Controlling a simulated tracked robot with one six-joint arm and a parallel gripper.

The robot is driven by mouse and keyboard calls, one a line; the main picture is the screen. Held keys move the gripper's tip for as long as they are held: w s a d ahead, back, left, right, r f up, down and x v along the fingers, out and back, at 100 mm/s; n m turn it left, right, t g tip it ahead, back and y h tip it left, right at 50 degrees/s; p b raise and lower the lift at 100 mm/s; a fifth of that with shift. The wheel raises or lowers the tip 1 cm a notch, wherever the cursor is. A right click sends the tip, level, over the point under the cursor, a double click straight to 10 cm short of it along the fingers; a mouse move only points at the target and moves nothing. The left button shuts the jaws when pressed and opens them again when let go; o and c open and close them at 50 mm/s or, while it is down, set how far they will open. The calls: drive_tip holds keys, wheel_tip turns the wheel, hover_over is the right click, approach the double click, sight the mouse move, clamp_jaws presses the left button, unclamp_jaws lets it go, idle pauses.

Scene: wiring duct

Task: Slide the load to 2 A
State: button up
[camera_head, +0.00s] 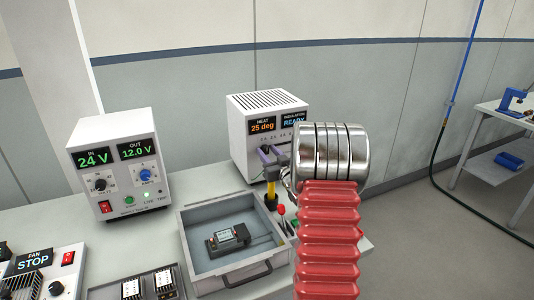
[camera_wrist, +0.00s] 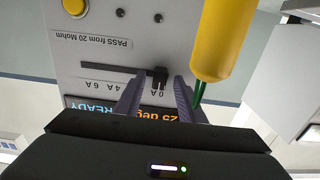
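The load slider's black knob (camera_wrist: 158,76) sits at the end of a dark horizontal slot (camera_wrist: 100,69), beside the 0 A mark, on a white panel seen upside down in the wrist view. The 4 A and 6 A marks lie farther left; the 2 A mark is not visible, with a finger over that stretch. My gripper (camera_wrist: 157,92) is open, its two purple-grey fingers either side of the knob with gaps showing. In the head view the white instrument box (camera_head: 250,153) reads 25 deg and READY, and my gripper (camera_head: 272,156) is at its front.
A yellow-handled tool (camera_wrist: 222,38) with a green tip is close to the right finger in the wrist view. In the head view, a grey tray (camera_head: 228,278) with a small device (camera_head: 228,238) stands below. A power supply (camera_head: 118,165) showing 24 V and 12.0 V stands left.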

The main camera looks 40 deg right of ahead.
drive_tip(key=shift+w+d, duration=0.1)
drive_tip(key=shift+w, duration=0.25)
clamp_jaws()
idle(0.3)
